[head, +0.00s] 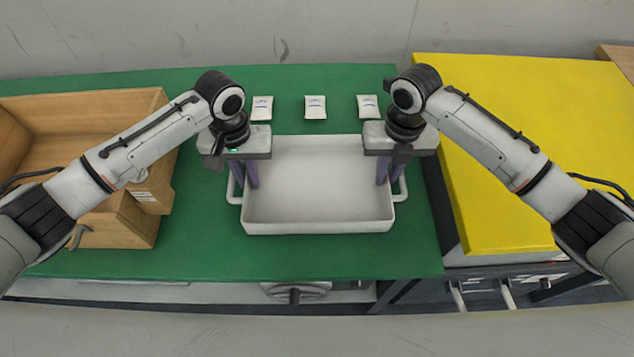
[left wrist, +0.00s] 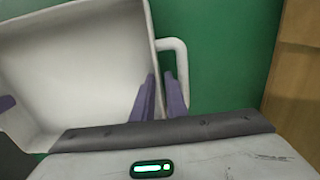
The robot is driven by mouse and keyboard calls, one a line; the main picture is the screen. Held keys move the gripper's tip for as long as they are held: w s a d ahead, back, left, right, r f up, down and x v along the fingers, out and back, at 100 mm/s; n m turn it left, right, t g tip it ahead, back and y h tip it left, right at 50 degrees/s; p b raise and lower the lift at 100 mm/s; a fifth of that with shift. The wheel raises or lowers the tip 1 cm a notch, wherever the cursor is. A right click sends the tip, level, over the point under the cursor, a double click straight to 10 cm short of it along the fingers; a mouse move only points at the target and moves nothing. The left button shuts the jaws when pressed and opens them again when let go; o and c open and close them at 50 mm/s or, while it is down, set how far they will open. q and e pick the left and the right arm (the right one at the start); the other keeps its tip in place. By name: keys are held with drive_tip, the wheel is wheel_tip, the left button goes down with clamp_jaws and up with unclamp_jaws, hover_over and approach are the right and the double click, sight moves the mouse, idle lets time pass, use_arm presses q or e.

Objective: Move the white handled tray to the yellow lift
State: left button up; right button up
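The white handled tray (head: 318,185) sits level at the middle of the green table, empty, with a loop handle on its left and right ends. My left gripper (head: 245,176) is at the tray's left end, pointing down. In the left wrist view its purple fingers (left wrist: 162,95) stand close together on either side of the tray's side wall, one inside the tray and one in the handle gap. My right gripper (head: 390,170) is at the right end in the same way, its fingers close together at that wall. The yellow lift (head: 540,140) is to the right.
A wooden box (head: 145,215) stands on the left of the green table (head: 200,255). Three small white packets (head: 315,107) lie in a row behind the tray. A dark gap separates the table from the yellow lift, whose top is clear apart from my right arm above it.

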use_arm(q)
clamp_jaws()
use_arm(e)
clamp_jaws()
use_arm(q)
drive_tip(key=shift+r, duration=0.1)
use_arm(e)
drive_tip(key=shift+r, duration=0.15)
idle(0.9)
